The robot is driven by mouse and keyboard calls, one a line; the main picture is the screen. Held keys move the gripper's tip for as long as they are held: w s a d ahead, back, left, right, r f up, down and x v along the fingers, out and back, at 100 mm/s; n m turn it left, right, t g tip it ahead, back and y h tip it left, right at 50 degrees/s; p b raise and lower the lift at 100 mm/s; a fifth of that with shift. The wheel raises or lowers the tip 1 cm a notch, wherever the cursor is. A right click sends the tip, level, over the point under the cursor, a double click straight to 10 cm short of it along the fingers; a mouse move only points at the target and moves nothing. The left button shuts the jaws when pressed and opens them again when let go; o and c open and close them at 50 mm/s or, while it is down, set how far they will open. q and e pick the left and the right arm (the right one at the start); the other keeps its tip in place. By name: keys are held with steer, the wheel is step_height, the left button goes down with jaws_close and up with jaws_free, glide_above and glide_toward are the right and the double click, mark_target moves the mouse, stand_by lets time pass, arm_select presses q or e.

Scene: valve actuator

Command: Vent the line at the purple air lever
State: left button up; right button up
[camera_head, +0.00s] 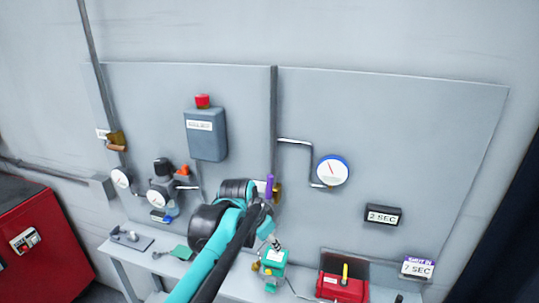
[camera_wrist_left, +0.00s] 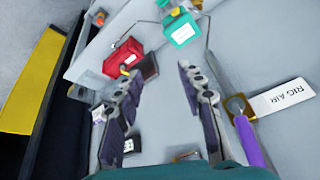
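The purple air lever (camera_head: 269,187) stands upright in front of a brass fitting (camera_head: 277,193) on the grey panel, just past the end of my left arm. In the left wrist view the purple lever (camera_wrist_left: 249,146) joins a brass fitting next to a white RIG AIR tag (camera_wrist_left: 284,99). My left gripper (camera_wrist_left: 160,74) is open, with nothing between its fingers. The lever lies outside the gripper, beside its right-hand finger in that view; I cannot tell whether they touch. In the head view the fingers are largely hidden by the arm. My right gripper is not in view.
A blue-rimmed gauge (camera_head: 332,170) is right of the lever. A teal actuator box (camera_head: 274,258) and red box (camera_head: 342,288) stand on the bench below. Signs read 2 SEC (camera_head: 383,215) and SHUT IN 7 SEC (camera_head: 417,267). A grey box with a red button (camera_head: 203,101) is upper left.

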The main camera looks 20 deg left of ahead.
mark_target(269, 197)
arm_select(q)
steer(key=w+a+r+m+p, duration=0.1)
steer(key=w+a+r+p, duration=0.1)
steer(key=w+r+p, duration=0.2)
steer(key=w+a+r+m+h+p, duration=0.1)
steer(key=w+a+r+p, duration=0.1)
steer(key=w+r+p, duration=0.2)
steer(key=w+a+r+m+p, duration=0.1)
steer(key=w+a+r+p, duration=0.2)
steer(key=r+p, duration=0.4)
steer(key=shift+w+r+g, duration=0.15)
steer(key=shift+w+g, duration=0.25)
steer(key=shift+m, duration=0.4)
steer(key=p+x, duration=0.1)
steer(key=x, duration=0.7)
steer(key=shift+w+r+p, duration=0.1)
steer(key=shift+p, duration=0.2)
jaws_close()
